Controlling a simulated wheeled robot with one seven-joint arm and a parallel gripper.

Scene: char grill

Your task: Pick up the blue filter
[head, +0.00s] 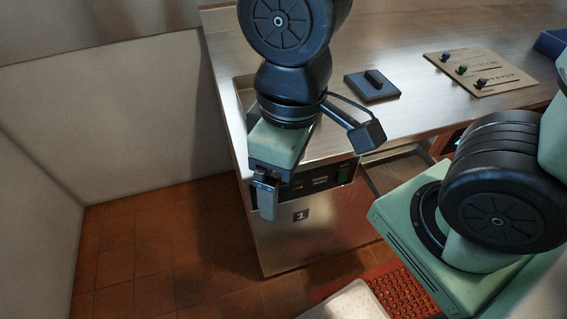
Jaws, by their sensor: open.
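My gripper (264,202) hangs pointing down at the front left corner of the steel counter, in front of the panel marked 1. Its jaws are open, and I see nothing held between them; it is seen partly edge-on. A dark blue object (552,42) lies on the counter at the far right edge of the view, cut off by the frame. It is the only clearly blue item of any size, but I cannot tell if it is the filter. It is well apart from my gripper.
The steel counter (400,115) holds a black square plate with a handle (372,86) and a panel with several knobs (481,72). An open drawer or recess (395,172) is below its front edge. Red perforated mat (408,292) and tiled floor (150,250) lie below.

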